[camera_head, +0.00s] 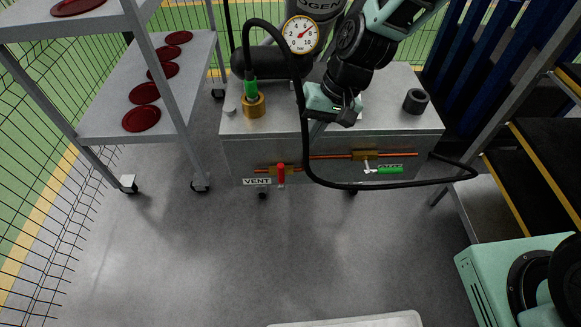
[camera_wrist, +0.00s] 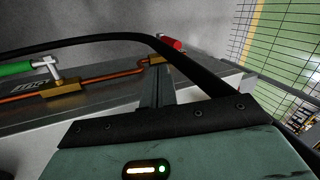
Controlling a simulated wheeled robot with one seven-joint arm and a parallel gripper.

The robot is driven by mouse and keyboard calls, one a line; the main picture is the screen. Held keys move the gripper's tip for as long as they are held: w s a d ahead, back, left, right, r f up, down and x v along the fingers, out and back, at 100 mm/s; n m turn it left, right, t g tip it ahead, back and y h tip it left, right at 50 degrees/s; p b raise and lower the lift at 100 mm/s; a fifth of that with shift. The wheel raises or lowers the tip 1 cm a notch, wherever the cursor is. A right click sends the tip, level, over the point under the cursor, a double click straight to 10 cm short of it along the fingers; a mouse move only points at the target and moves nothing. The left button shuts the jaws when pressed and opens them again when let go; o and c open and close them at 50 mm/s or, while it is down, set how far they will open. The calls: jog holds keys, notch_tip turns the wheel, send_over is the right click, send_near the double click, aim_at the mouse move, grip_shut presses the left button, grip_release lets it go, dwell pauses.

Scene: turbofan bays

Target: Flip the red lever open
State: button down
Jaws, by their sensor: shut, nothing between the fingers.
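The red lever (camera_head: 281,173) hangs upright, across the copper pipe, on the cart's front face near the VENT label (camera_head: 257,182). In the wrist view the red lever (camera_wrist: 171,42) shows beyond my fingertips, partly covered by the black hose. My gripper (camera_head: 316,130) is above the cart's front edge, up and right of the lever and apart from it. In the wrist view its fingers (camera_wrist: 157,70) are together and hold nothing.
The black hose (camera_head: 304,120) loops in front of the cart (camera_head: 228,160), between my gripper and the red lever in the picture. A green lever (camera_head: 388,170) lies along the pipe at right. A shelf rack (camera_head: 185,130) stands left; the floor in front is clear.

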aim_at(281, 173)
jog(key=x, duration=1)
jog(key=shift+s+a+r+p, duration=0.1)
jog(key=shift+a+r+p, duration=0.1)
jog(key=shift+p, duration=0.15)
